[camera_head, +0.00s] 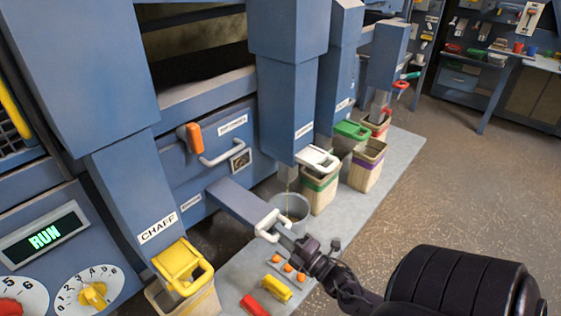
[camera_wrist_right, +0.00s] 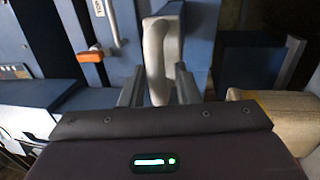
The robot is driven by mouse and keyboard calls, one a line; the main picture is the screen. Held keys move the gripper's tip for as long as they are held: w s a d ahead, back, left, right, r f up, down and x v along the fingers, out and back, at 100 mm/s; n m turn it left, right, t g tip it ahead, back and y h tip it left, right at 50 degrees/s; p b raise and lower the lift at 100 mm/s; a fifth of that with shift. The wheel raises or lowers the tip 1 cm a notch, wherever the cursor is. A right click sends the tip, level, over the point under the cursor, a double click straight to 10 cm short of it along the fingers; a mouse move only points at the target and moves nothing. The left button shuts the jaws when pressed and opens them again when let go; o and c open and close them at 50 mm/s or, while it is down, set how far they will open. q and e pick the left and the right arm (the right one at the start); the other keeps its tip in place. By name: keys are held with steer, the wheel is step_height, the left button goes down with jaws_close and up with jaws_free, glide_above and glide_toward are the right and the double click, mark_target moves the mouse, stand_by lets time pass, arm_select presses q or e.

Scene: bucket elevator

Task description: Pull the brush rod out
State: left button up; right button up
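A flat blue bar (camera_head: 238,203), which seems to be the brush rod, sticks out from the low front of the machine. A white loop handle (camera_head: 266,223) is at its outer end. My right gripper (camera_head: 285,239) is at this handle. In the right wrist view the handle (camera_wrist_right: 157,62) stands between the two fingers of my right gripper (camera_wrist_right: 160,88), with little or no gap, so it looks shut on it. The far end of the bar inside the machine is hidden. My left gripper is in neither view.
The CHAFF spout (camera_head: 150,215) and a yellow-clipped sack (camera_head: 190,280) stand at left. A metal bucket (camera_head: 291,209) and a green-banded sack (camera_head: 319,190) stand behind the handle. Small red (camera_head: 253,304) and yellow (camera_head: 277,288) blocks lie on the slab. Floor at right is clear.

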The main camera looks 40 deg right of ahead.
steer(key=shift+o, duration=0.3)
steer(key=shift+r, duration=0.15)
steer(key=s+f+b, duration=0.1)
steer(key=s, duration=0.6)
steer(key=shift+s+d+f, duration=0.2)
steer(key=shift+s+d, duration=0.1)
steer(key=shift+s, duration=0.05)
